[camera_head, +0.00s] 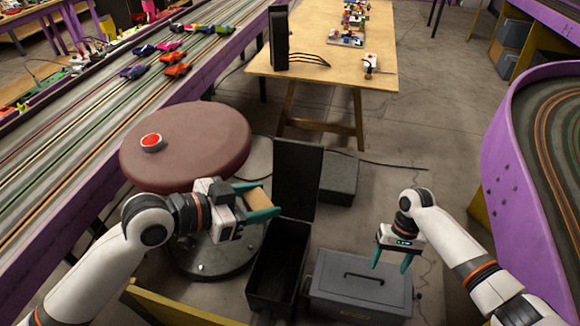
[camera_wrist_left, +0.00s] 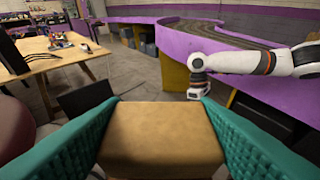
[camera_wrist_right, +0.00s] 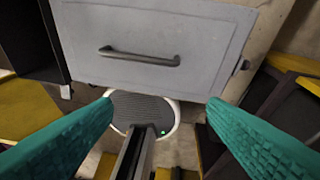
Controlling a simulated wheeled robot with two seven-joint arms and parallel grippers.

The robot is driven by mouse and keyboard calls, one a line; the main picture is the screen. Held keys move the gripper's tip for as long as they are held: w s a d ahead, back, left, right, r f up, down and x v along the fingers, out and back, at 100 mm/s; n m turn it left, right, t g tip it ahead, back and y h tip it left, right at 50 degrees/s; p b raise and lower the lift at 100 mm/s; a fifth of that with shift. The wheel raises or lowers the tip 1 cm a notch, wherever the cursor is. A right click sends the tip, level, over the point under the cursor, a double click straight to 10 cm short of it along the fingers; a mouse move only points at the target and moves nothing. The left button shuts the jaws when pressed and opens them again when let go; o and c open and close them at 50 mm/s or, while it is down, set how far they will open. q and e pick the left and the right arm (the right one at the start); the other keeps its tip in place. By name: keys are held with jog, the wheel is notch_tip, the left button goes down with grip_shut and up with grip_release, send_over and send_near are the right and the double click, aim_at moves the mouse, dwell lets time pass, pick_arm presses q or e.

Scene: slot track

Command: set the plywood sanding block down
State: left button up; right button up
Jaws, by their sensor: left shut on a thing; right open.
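The plywood sanding block (camera_head: 259,198) is a tan block held between the green fingers of my left gripper (camera_head: 264,202). It also fills the lower middle of the left wrist view (camera_wrist_left: 158,138), with a finger along each side. My left gripper holds it in the air between the round brown stool (camera_head: 205,135) and the open dark box (camera_head: 262,280). My right gripper (camera_head: 391,259) is open and empty above the closed grey box (camera_head: 365,285). Its fingers are wide apart in the right wrist view (camera_wrist_right: 160,112).
The open box's lid (camera_head: 298,170) stands upright behind it. A red button (camera_head: 151,142) sits on the stool. A wooden table (camera_head: 370,90) with small items stands at the back. Purple-sided slot tracks with toy cars (camera_head: 177,70) run at left; another purple track (camera_head: 510,170) curves at right.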

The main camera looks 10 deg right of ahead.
jog(key=w+a+r+n+t, duration=0.1)
jog(key=w+a+r, duration=0.2)
jog(key=a+r, duration=0.3)
jog(key=w+a+r+n+t+y, duration=0.1)
jog(key=w+a+r+t, duration=0.1)
jog(key=a+r, duration=0.35)
jog(key=w+a+r+n+t, duration=0.1)
jog(key=w+a+r, duration=0.2)
jog(key=r, duration=0.5)
jog(key=s+a+r+n+t+y, duration=0.1)
jog(key=a+r, duration=0.3)
jog(key=r, duration=0.2)
jog(key=s+a+r+n+t, duration=0.1)
jog(key=s+a+r, duration=0.1)
jog(key=a+r, duration=0.3)
jog(key=n, duration=0.2)
send_near(259, 201)
jog(key=d+r, duration=0.1)
jog(key=d, duration=0.1)
jog(key=s+y, duration=0.1)
jog(key=shift+t, duration=0.3)
jog(key=x, duration=1.1)
jog(key=shift+w+a+f, duration=0.1)
jog(key=shift+w+a, duration=0.05)
jog(key=shift+a, duration=0.2)
jog(key=shift+c, duration=0.4)
